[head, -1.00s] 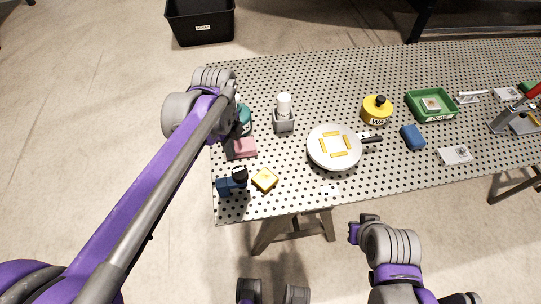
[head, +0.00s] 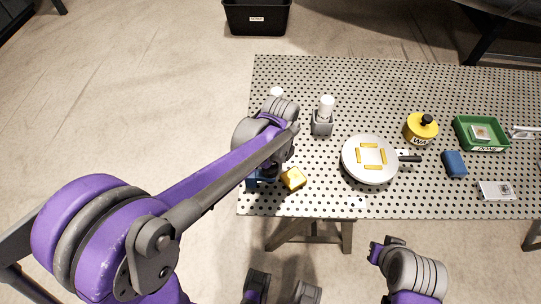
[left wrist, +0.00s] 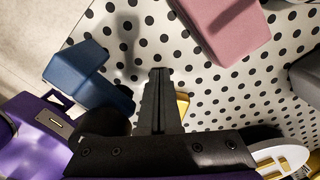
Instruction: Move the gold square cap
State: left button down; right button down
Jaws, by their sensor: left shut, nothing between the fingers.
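The gold square cap (head: 293,178) lies on the perforated table near its front left edge, just right of a blue block (head: 258,181). In the left wrist view only a yellow sliver of the cap (left wrist: 183,102) shows beside my gripper fingers. My left gripper (left wrist: 160,72) is shut and empty, over the table between the blue block and a pink block. In the head view its fingers are hidden by my arm. My right arm is at the lower right, beyond the table's front edge; its gripper fingers do not show.
The pink block (left wrist: 228,25) is close to the left gripper. A grey holder with a white-topped bottle (head: 322,122), a white round pan with yellow strips (head: 369,177), a yellow wax tin (head: 421,131), a green tray (head: 462,137) and a blue sponge-like block (head: 455,164) stand farther right.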

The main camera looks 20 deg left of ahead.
aim_at(287, 174)
pick_arm(q)
jog(key=shift+s+d, duration=0.15)
jog(key=shift+d, duration=0.3)
jog(key=shift+d, duration=0.1)
jog(key=shift+s+d, duration=0.25)
jog(key=shift+d, duration=0.35)
jog(key=shift+s+d, duration=0.25)
jog(key=shift+d, duration=0.35)
jog(key=shift+w+a, duration=0.1)
